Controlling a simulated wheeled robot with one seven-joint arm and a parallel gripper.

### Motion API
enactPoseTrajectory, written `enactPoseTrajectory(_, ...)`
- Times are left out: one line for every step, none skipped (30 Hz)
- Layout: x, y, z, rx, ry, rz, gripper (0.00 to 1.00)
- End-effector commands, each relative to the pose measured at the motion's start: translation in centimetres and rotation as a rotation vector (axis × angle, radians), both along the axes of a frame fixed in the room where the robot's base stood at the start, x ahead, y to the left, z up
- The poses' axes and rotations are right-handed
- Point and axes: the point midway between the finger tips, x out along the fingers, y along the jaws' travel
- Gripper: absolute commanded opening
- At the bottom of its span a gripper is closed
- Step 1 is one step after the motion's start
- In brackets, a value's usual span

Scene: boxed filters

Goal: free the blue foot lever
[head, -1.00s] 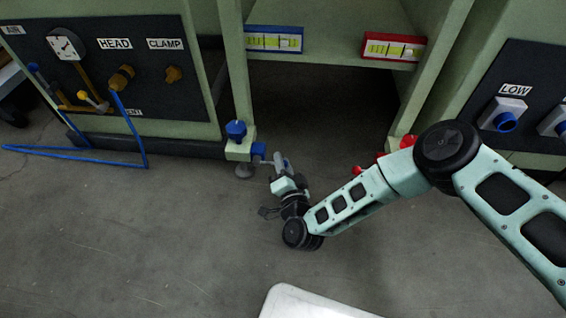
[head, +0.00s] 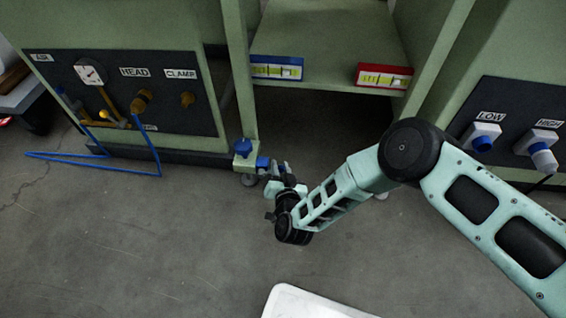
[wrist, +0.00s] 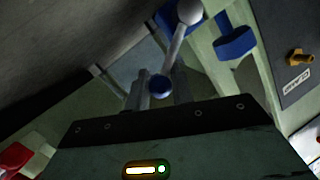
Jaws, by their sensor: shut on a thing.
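The blue foot lever is at the cabinet's front left leg in the head view, with a blue part (head: 262,161) beside the leg's foot. In the wrist view it looks like a grey rod (wrist: 178,45) running from a pale ball to a round blue end (wrist: 159,85). That blue end lies between the two fingers of my gripper (wrist: 159,92), which is shut on it. In the head view my gripper (head: 279,170) is low by the leg, right of the blue part; its fingertips are too small to make out there. A blue knob (head: 244,147) sits above on the leg.
A blue hose (head: 110,168) loops on the floor at left. A white surface (head: 310,304) lies at the bottom. Floor between is clear.

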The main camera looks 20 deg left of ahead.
Motion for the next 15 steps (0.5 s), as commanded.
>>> enactPoseTrajectory(0.0, 0.1, 0.9, -0.048, -0.012, -0.001, 0.00)
enactPoseTrajectory(-0.1, 0.2, 1.0, -0.075, -0.018, 0.000, 0.00)
enactPoseTrajectory(-0.1, 0.4, 1.1, -0.110, -0.027, 0.001, 0.00)
enactPoseTrajectory(-0.2, 0.5, 1.2, -0.136, -0.033, 0.001, 0.00)
enactPoseTrajectory(-0.2, 0.6, 1.3, -0.160, -0.039, -0.001, 0.00)
enactPoseTrajectory(-0.2, 0.8, 1.4, -0.193, -0.047, -0.001, 0.00)
enactPoseTrajectory(-0.3, 0.9, 1.5, -0.216, -0.052, 0.000, 0.00)
enactPoseTrajectory(-0.2, 1.0, 1.6, -0.238, -0.057, -0.001, 0.00)
enactPoseTrajectory(-0.3, 1.2, 1.7, -0.266, -0.065, -0.002, 0.00)
enactPoseTrajectory(-0.3, 1.3, 1.8, -0.287, -0.070, -0.001, 0.00)
enactPoseTrajectory(-0.3, 1.4, 1.8, -0.307, -0.073, -0.001, 0.00)
enactPoseTrajectory(-0.3, 1.4, 1.9, -0.332, -0.079, -0.002, 0.00)
enactPoseTrajectory(-0.4, 1.5, 1.9, -0.349, -0.084, -0.001, 0.00)
enactPoseTrajectory(-0.4, 1.6, 2.0, -0.365, -0.087, -0.003, 0.00)
enactPoseTrajectory(-0.4, 1.7, 2.0, -0.385, -0.092, -0.002, 0.00)
